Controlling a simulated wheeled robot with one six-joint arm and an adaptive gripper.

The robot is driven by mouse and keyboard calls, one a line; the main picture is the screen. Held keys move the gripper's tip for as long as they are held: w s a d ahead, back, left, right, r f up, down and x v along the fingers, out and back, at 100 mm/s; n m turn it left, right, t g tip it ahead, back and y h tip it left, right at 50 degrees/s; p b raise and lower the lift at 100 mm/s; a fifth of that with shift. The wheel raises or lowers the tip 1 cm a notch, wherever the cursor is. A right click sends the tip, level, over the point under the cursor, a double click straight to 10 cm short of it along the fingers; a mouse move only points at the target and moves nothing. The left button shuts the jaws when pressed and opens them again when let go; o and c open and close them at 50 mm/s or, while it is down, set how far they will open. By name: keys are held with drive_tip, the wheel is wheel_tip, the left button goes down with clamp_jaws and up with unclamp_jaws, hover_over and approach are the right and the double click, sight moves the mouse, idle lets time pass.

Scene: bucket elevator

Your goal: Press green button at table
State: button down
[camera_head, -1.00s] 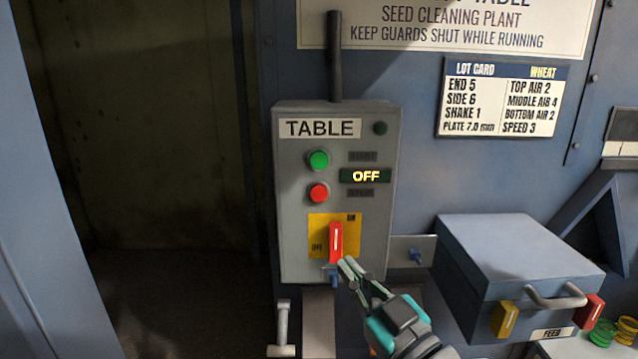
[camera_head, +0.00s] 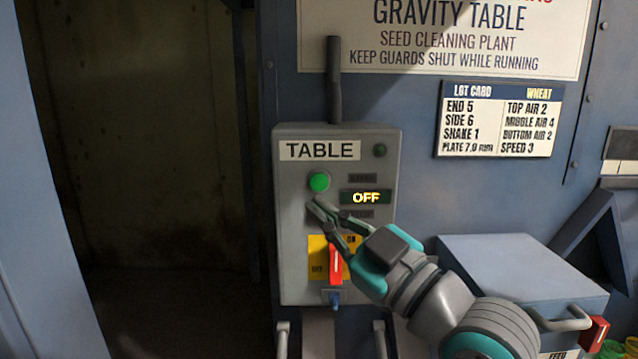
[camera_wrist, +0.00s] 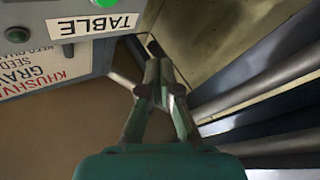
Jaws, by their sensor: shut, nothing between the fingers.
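The grey TABLE control box (camera_head: 295,230) is on the blue machine wall in the head view. Its green button (camera_head: 319,182) sits upper left, under the TABLE label (camera_head: 320,150). My gripper (camera_head: 318,207) is shut and empty, its tips just below the green button, over where the red button is; the red button is hidden. Whether the tips touch the box cannot be told. The display (camera_head: 366,197) reads OFF. The red switch handle (camera_head: 335,265) on the yellow plate is partly behind my gripper. In the wrist view, the green button (camera_wrist: 107,3) is cut by the top edge, and the gripper (camera_wrist: 158,62) points past the label.
A blue box with a handle (camera_head: 565,322) stands at the lower right, beside my arm. A lot card (camera_head: 498,120) and a Gravity Table sign (camera_head: 450,35) are on the wall. A dark open recess (camera_head: 150,200) lies left of the control box.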

approach(311, 179)
drive_tip(key=shift+s+a+r+x, duration=0.1)
drive_tip(key=shift+s+a+x, duration=0.05)
drive_tip(key=shift+x, duration=0.8)
drive_tip(key=shift+s+a+r+x, duration=0.1)
drive_tip(key=shift+s+a+x, duration=0.05)
drive_tip(key=shift+x, duration=0.8)
drive_tip(key=shift+s+a+r+x, duration=0.1)
drive_tip(key=shift+s+x, duration=0.1)
drive_tip(key=shift+x, duration=0.75)
drive_tip(key=shift+w+f, duration=0.1)
drive_tip(key=shift+f, duration=0.05)
drive_tip(key=shift+w, duration=0.3)
drive_tip(key=shift+w, duration=0.5)
drive_tip(key=shift+s, duration=0.9)
drive_tip(key=shift+s, duration=0.1)
drive_tip(key=s, duration=0.4)
drive_tip(key=shift+s, duration=0.4)
